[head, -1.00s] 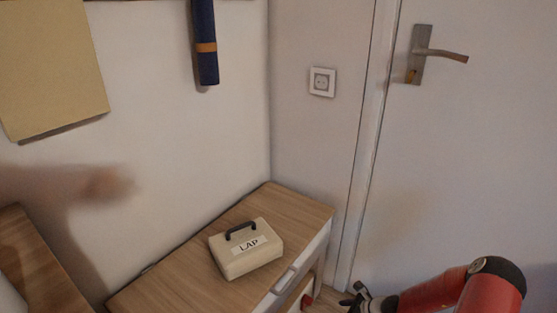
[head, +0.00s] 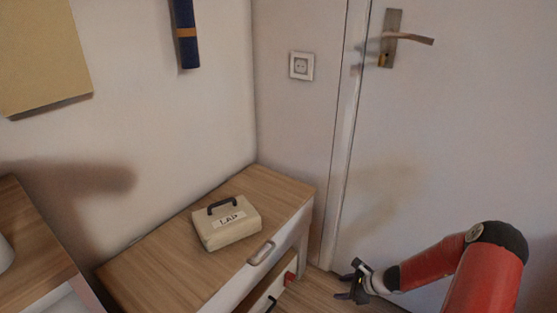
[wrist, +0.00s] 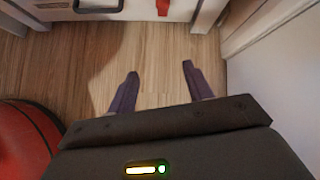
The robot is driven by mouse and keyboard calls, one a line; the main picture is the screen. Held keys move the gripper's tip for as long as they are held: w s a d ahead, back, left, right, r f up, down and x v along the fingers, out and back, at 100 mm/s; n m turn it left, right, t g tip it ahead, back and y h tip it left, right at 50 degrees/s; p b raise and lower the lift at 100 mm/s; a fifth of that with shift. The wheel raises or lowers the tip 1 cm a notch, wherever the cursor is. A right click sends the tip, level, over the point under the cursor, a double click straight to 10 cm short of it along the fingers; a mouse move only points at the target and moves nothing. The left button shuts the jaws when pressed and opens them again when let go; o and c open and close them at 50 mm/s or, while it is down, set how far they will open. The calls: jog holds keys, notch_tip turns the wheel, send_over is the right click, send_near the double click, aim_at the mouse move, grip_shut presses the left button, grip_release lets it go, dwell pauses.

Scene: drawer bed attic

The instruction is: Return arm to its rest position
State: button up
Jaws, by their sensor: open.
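My gripper (head: 348,287) is at the lower right of the head view, at the end of my bent red arm, to the right of the drawer cabinet and in front of the door. It is open and empty. In the wrist view its two dark fingers (wrist: 157,82) stand apart over bare wooden floor, pointing toward the cabinet's front. Nothing is between them.
The wooden drawer cabinet (head: 150,272) bears a beige box (head: 228,232) labelled LAP. A lower drawer stands somewhat out, with a red item (head: 289,278) at its edge. A white door (head: 450,130) with a handle (head: 408,38) is at right. Wooden floor (wrist: 60,70) is clear.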

jog(key=s+a+r+n+g+h, duration=0.1)
jog(key=s+a+r+n, duration=0.15)
jog(key=r+n, duration=0.45)
jog(key=s+a+r+n+h, duration=0.1)
jog(key=s+a+r+n, duration=0.15)
jog(key=r, duration=0.95)
jog(key=s+a+r+n+g+h, duration=0.1)
jog(key=s+r+n, duration=0.25)
jog(key=r, duration=0.55)
jog(key=s+r+n+t+h, duration=0.1)
jog(key=s+r+n+h, duration=0.1)
jog(key=s+r+n, duration=0.2)
jog(key=s+r+n+t+h, duration=0.1)
jog(key=s+r+n, duration=0.4)
jog(key=s+r, duration=0.5)
jog(key=s+h, duration=0.1)
jog(key=s, duration=0.4)
jog(key=shift+s+a+r+t, duration=0.15)
jog(key=shift+s+r+t, duration=0.05)
jog(key=shift+s+t, duration=0.2)
